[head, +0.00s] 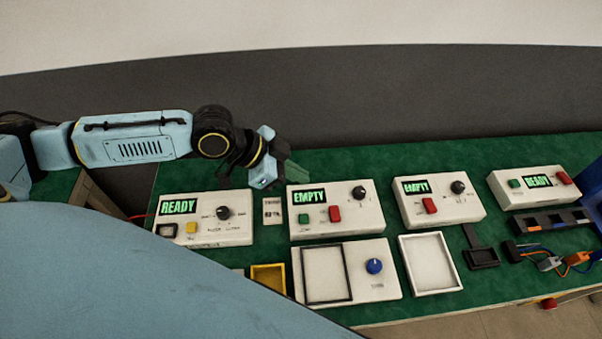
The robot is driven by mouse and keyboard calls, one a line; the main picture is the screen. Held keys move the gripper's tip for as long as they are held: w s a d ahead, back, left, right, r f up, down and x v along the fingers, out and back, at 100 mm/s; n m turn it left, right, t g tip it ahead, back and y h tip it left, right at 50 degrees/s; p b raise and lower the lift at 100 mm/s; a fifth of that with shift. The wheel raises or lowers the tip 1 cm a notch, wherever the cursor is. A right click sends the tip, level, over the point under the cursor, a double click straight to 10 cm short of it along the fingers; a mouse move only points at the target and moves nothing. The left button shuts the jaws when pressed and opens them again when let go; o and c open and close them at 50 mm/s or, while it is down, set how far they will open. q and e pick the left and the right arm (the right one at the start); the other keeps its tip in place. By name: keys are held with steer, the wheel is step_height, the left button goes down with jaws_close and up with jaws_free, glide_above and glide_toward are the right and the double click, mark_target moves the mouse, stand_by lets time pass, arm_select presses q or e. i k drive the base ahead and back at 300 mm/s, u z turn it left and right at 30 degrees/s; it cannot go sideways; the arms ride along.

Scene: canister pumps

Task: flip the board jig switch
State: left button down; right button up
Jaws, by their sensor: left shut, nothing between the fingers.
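My left gripper (264,180) is shut and empty. It hangs over the table's back edge, just behind the gap between the left READY box and the first EMPTY box, and appears apart from both. The left READY box (190,238) is white, with a black knob (223,213), a yellow button (191,228) and a dark square part. Which box is the board jig cannot be read; the small labels are blurred. My right gripper is not in view.
Another EMPTY box (445,213) and a READY box (533,197) stand to the right. In front are a white panel with a blue knob (375,266), a white tray (403,252), a yellow tray (283,268) and loose connectors. My own blue body hides the lower left.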

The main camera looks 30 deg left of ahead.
mark_target(335, 216)
steer(key=k, duration=2)
